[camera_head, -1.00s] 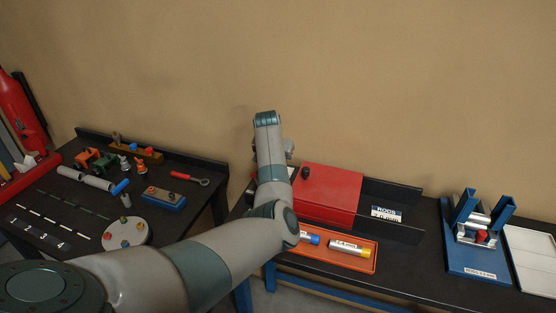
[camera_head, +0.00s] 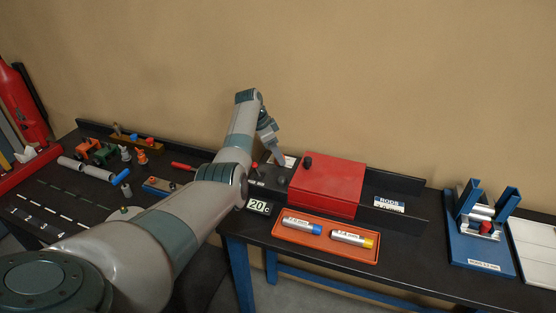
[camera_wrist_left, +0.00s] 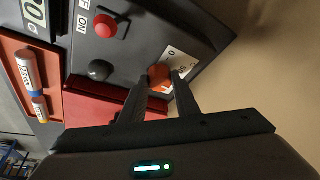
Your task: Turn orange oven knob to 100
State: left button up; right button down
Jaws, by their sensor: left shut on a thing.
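The orange knob (camera_wrist_left: 159,74) sits on a white dial plate (camera_wrist_left: 184,66) with dark marks, on the oven's dark panel. My left gripper (camera_wrist_left: 161,79) is shut on it, one finger at each side. In the head view my left gripper (camera_head: 278,151) reaches down to the panel (camera_head: 268,178) left of the red oven box (camera_head: 328,184), and the knob is hidden there. A display (camera_head: 258,207) at the panel's front reads 20. My right gripper is not in view.
An orange tray (camera_head: 296,240) with two labelled tubes lies in front of the oven. A blue stand (camera_head: 470,258) is at the right. Bare wall is behind.

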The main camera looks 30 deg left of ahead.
pick_arm(q)
jog(key=m+b, duration=0.1)
jog(key=b, duration=0.1)
jog(key=m+h+b, duration=0.1)
jog(key=m+b, duration=0.1)
jog(key=shift+w+a+f+g, duration=0.1)
jog(key=shift+f+g, duration=0.1)
jog(key=shift+g, duration=0.2)
jog(key=shift+r+m+g+b, duration=0.25)
jog(key=shift+m+b, duration=0.45)
jog(key=shift+b, duration=0.6)
jog(key=o, duration=1)
jog(key=shift+o, duration=0.2)
